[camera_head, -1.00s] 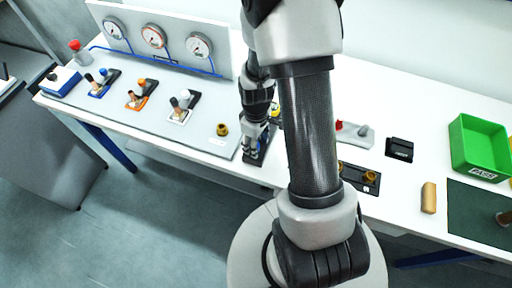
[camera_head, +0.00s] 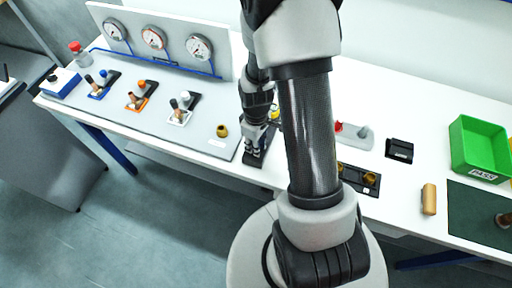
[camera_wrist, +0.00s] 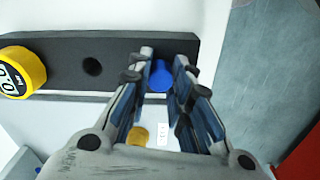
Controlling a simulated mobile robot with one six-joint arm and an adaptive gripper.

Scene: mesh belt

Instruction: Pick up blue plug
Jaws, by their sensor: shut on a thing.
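The blue plug (camera_wrist: 160,76) shows in the wrist view as a round blue top at the right end of a dark strip-shaped block (camera_wrist: 60,50). My gripper (camera_wrist: 164,62) has one finger on each side of it and is shut on it. The plug appears to be still at the block; whether it is seated or raised I cannot tell. In the head view my gripper (camera_head: 254,150) is low over the same dark block (camera_head: 252,161) near the table's front edge, and the plug is hidden there.
The block has an empty hole (camera_wrist: 92,67), with a yellow gauge (camera_wrist: 22,72) at its left end. A grey panel with several valves (camera_head: 140,96) lies to the left. A black plate with brass fittings (camera_head: 358,180), a wooden cylinder (camera_head: 429,199) and a green tray (camera_head: 462,158) are at right.

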